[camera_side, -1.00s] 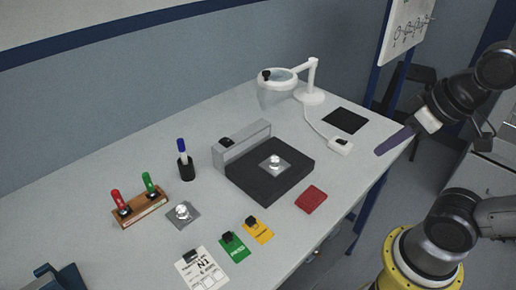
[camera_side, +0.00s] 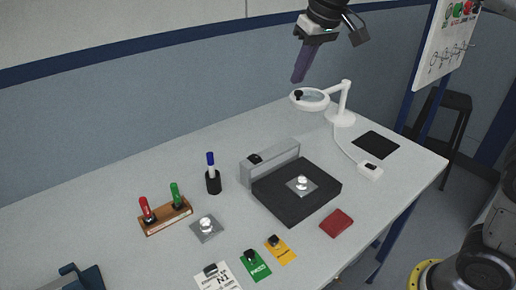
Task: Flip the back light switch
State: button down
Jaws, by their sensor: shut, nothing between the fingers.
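My gripper (camera_side: 298,78), with long purple fingers, is shut and empty. It points down in the air at the top of the view, and its tips show just above the lamp ring in the picture. The white ring lamp (camera_side: 342,115) stands at the back of the table, with a black knob (camera_side: 298,95) on its ring. A cord runs from it to a white switch box (camera_side: 370,173) with a dark rocker. A grey bar (camera_side: 270,163) with a small black switch (camera_side: 254,159) stands behind a black base plate (camera_side: 285,205). I cannot tell which switch is the back light switch.
A pen cup (camera_side: 213,182), a wooden rack (camera_side: 166,217) with red and green pens, and a grey plate (camera_side: 207,230) stand at left. A red pad (camera_side: 337,223), a black mat (camera_side: 376,145) and clipped cards (camera_side: 257,266) lie on the table.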

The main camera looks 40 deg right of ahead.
jog(key=w+a+f, duration=0.3)
jog(key=w+f, duration=0.2)
jog(key=w, duration=0.1)
jog(key=g, duration=0.2)
send_over(257, 157)
jog(key=s, duration=0.2)
notch_tip(257, 157, down, 4)
jog(key=f, duration=0.1)
jog(key=shift+a+r+n, duration=0.1)
jog(key=shift+r+n, duration=0.15)
jog(key=shift+n, duration=0.15)
jog(key=shift+w+f, duration=0.1)
jog(key=f, duration=0.4)
jog(key=w+f, duration=0.1)
jog(key=f, duration=0.7)
jog(key=shift+w+f, duration=0.15)
jog(key=shift+f, duration=0.65)
